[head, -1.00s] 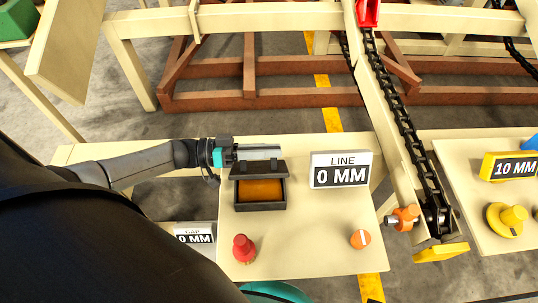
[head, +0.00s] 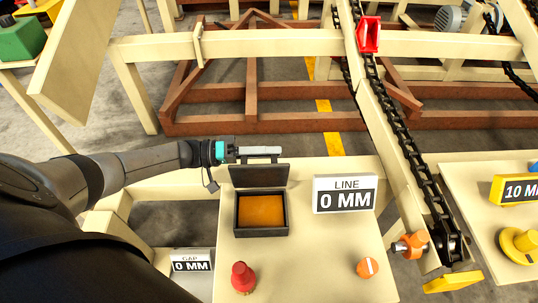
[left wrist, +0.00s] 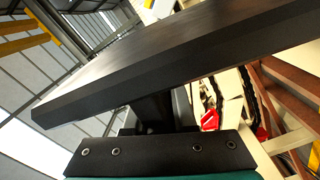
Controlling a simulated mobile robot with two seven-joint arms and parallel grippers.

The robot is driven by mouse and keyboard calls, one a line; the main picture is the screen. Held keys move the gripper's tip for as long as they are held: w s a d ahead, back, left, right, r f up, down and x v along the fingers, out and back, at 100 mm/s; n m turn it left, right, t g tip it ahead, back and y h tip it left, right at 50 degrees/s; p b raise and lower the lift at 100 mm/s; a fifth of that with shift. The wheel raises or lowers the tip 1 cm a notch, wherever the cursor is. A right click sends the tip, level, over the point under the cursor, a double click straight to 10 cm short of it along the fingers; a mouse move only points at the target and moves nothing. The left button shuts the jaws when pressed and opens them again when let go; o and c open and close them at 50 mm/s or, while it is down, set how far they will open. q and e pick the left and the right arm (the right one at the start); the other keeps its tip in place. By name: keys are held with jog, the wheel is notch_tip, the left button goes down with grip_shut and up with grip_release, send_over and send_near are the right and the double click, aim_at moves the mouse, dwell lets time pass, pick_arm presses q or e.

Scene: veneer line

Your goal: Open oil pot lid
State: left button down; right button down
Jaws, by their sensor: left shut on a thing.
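The oil pot (head: 262,232) is a dark square box on the cream table, with orange-brown oil (head: 261,210) visible inside. Its dark lid (head: 258,176) stands raised, close to upright, along the pot's back edge. My left gripper (head: 262,152) is at the lid's top edge, behind the pot, and is shut on the lid. In the left wrist view the lid (left wrist: 180,62) is a large dark slab across the frame, just beyond my gripper's base. The exact contact of the fingers is hidden. My right gripper is not in view.
A "LINE 0 MM" sign (head: 345,194) stands right of the pot. A red knob (head: 243,277) and an orange knob (head: 367,267) are in front. A "GAP 0 MM" sign (head: 192,261) is at lower left. A chain rail (head: 408,140) runs along the right.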

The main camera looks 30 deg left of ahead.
pick_arm(q)
jog(key=shift+f, duration=0.1)
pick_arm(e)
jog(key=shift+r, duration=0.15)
pick_arm(q)
jog(key=c, duration=0.7)
grip_release()
jog(key=shift+c, duration=0.2)
jog(key=shift+a, duration=0.1)
jog(key=b+v, duration=0.1)
jog(key=v, duration=1.4)
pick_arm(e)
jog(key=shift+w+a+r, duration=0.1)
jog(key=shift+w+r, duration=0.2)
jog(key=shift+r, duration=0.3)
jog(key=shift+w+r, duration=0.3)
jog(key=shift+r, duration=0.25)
